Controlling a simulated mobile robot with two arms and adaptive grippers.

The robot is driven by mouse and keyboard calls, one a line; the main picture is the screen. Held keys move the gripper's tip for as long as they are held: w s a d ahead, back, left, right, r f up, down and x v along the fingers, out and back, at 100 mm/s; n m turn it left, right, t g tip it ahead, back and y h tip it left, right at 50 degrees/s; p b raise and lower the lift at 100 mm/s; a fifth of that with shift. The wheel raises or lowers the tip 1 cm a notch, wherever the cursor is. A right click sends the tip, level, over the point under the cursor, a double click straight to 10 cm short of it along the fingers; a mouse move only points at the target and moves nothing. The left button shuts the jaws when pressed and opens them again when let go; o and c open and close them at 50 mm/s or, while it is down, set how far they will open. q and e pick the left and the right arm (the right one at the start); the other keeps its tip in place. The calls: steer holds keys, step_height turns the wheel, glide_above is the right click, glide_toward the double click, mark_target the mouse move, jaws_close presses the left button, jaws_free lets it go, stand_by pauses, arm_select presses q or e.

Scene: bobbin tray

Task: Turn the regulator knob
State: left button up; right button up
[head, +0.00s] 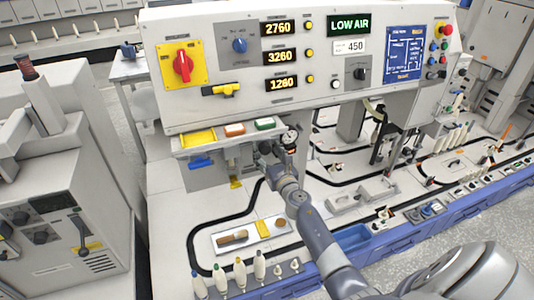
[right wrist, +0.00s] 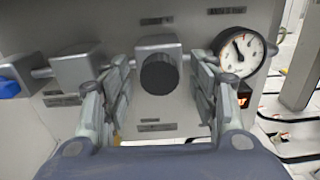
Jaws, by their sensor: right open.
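The regulator knob (right wrist: 159,74) is a black round knob on the front of a grey regulator block (right wrist: 158,44). In the right wrist view it sits between the fingers of my right gripper (right wrist: 160,92), which is open. There is a visible gap on each side of the knob. In the head view my right gripper (head: 275,150) is at the small panel below the big console, and it hides the knob there. A round white pressure gauge (right wrist: 239,52) is right of the knob; it also shows in the head view (head: 290,136). My left gripper is not in view.
Beside the regulator block are another grey block (right wrist: 78,68) and a blue handle (right wrist: 9,88). The console (head: 300,100) overhangs the panel and reads "LOW AIR" on its green display (head: 349,24). A tray (head: 222,246) with a bobbin-like part lies on the bench below.

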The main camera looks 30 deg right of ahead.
steer(key=shift+w, duration=0.25)
steer(key=c, duration=1.1)
steer(key=shift+o, duration=0.2)
